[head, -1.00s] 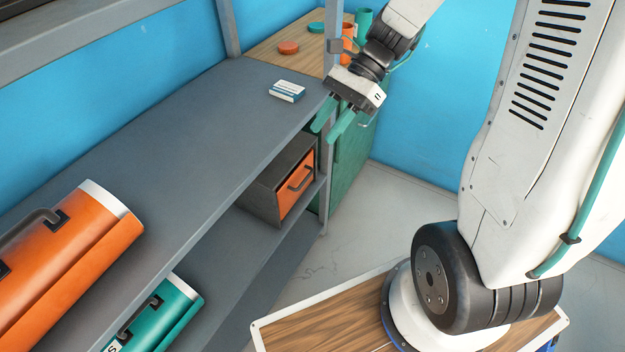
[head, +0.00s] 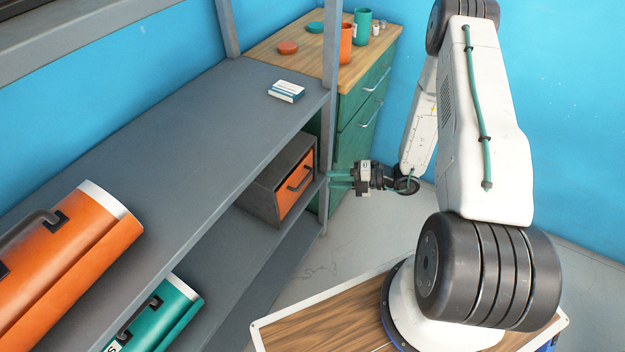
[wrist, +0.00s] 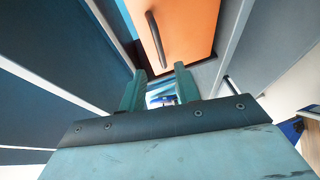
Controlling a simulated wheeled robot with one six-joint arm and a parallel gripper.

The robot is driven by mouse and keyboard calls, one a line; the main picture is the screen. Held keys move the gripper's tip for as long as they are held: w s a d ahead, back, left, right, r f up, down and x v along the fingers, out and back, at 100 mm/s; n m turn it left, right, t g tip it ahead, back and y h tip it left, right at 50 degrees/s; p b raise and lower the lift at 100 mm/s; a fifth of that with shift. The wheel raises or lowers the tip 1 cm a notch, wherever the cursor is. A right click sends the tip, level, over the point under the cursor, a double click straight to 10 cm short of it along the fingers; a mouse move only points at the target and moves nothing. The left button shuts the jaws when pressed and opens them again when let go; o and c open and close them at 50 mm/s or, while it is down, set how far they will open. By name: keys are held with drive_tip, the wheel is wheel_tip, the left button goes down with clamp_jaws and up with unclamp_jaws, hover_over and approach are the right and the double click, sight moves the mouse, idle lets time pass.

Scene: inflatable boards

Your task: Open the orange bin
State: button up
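The orange bin (head: 290,192) is a dark grey box with an orange front, sitting on the lower shelf under the grey shelf top. Its front looks shut and carries a dark bar handle (head: 300,180). In the wrist view the orange front (wrist: 188,30) and its handle (wrist: 156,40) are ahead, beyond the fingertips. My gripper (head: 332,181) is just right of the bin, by the shelf post, with its green fingers pointing left toward the front. In the wrist view the two fingers (wrist: 158,80) stand apart with nothing between them, short of the handle.
A grey shelf post (head: 326,130) rises near my gripper. A green drawer cabinet (head: 355,130) with a wooden top stands behind. A small box (head: 286,91) lies on the shelf top. Orange (head: 75,260) and teal (head: 165,315) cases are at left. The floor on the right is open.

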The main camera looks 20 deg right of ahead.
drive_tip(key=x, duration=0.7)
drive_tip(key=shift+w+a+f, duration=0.15)
drive_tip(key=shift+w+a, duration=0.05)
drive_tip(key=shift+a, duration=0.05)
clamp_jaws()
